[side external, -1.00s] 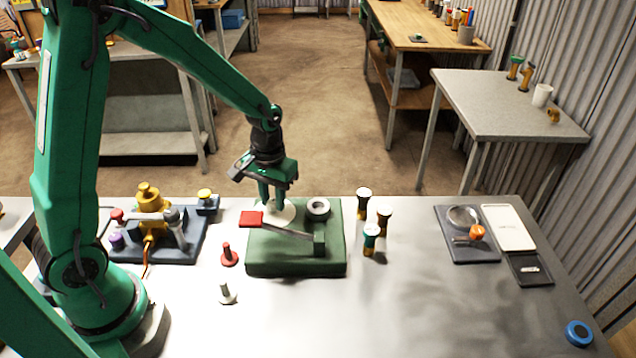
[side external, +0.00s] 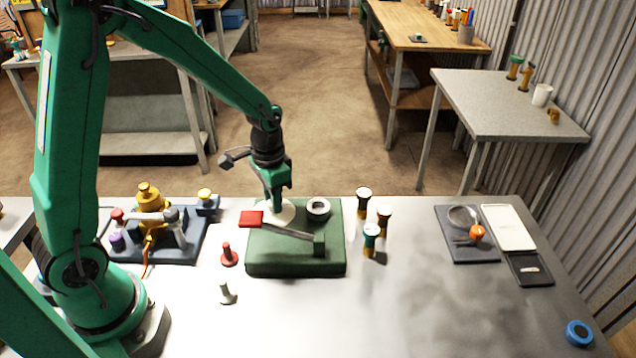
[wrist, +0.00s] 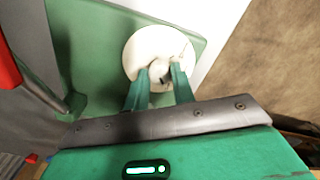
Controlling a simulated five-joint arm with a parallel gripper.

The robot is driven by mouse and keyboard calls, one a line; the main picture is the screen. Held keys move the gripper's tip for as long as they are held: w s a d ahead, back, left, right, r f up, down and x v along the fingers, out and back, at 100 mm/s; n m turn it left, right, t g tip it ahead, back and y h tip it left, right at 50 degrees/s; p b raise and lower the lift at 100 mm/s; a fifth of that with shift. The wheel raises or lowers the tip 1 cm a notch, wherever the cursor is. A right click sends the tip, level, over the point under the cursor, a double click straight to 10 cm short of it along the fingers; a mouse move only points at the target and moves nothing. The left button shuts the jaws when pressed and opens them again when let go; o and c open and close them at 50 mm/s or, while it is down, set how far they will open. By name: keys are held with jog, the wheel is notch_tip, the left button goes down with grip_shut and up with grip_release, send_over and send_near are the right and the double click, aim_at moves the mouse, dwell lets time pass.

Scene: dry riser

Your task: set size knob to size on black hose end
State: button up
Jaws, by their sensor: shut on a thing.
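The cream size knob (side external: 287,217) is a round dial on the far left part of the green block (side external: 296,263). My gripper (side external: 275,206) points down at it from above. In the wrist view my gripper (wrist: 160,82) has both fingers closed around the small raised grip at the middle of the knob (wrist: 140,42). The fingers hide part of the dial, and I cannot read any size marks. Several short hose ends with brass-coloured bodies stand right of the block, one with a teal band (side external: 371,232) and two with dark parts (side external: 364,195) (side external: 384,214).
The green block also carries a grey ring (side external: 318,207) and a lever with a red handle (side external: 251,219). A red peg (side external: 228,255) and a grey peg (side external: 226,293) stand in front left. A valve assembly (side external: 150,225) sits at left. The bench is clear at right centre.

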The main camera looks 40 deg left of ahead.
jog(key=o, duration=1)
jog(key=shift+r, duration=0.1)
notch_tip(320, 180, up, 7)
jog(key=shift+r, duration=0.35)
